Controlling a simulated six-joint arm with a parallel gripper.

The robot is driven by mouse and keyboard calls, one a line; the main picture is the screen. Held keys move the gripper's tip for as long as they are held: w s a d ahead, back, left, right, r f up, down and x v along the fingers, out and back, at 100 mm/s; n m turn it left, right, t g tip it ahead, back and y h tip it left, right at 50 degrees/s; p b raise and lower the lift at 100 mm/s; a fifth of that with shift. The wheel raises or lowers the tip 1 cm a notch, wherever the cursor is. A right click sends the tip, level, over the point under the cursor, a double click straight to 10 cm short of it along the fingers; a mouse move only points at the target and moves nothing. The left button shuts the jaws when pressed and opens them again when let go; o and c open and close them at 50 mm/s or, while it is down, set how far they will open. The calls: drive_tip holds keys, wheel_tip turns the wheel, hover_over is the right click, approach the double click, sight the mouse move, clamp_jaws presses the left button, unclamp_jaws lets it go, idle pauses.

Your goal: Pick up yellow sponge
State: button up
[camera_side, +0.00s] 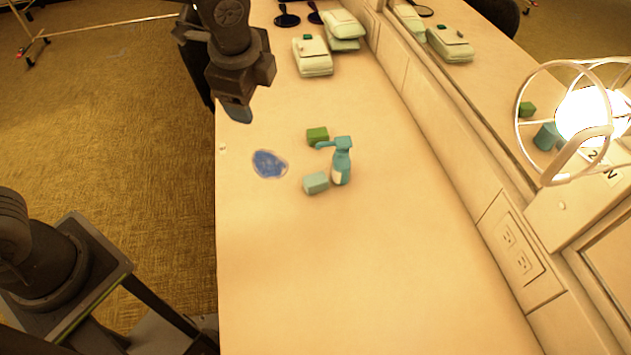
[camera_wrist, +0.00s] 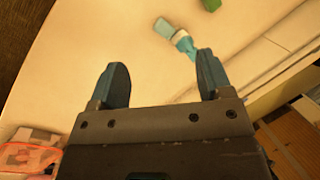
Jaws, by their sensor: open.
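No plainly yellow sponge shows in either view. In the wrist view the pale block (camera_wrist: 163,27), the bottle (camera_wrist: 187,46) and the green block (camera_wrist: 211,5) lie beyond the fingertips. My gripper (camera_side: 238,112) is over the counter's left edge, apart from these things. Its two fingers (camera_wrist: 161,75) are spread with nothing between them.
A blue patch (camera_side: 269,164) lies left of the blocks. A mirror wall with an outlet (camera_side: 515,250) and a caged lamp (camera_side: 590,115) bounds the right. The front counter (camera_side: 340,280) is clear.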

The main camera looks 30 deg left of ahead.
drive_tip(key=w+d+f+m, duration=0.4)
drive_tip(key=d+f, duration=0.1)
drive_tip(key=f, duration=0.1)
drive_tip(key=m+y, duration=0.2)
drive_tip(key=m, duration=0.4)
approach(318, 182)
drive_tip(key=x, duration=1)
drive_tip(key=shift+c, duration=0.3)
drive_tip(key=shift+g, duration=0.3)
drive_tip(key=c, duration=0.7)
drive_tip(key=shift+r, duration=0.2)
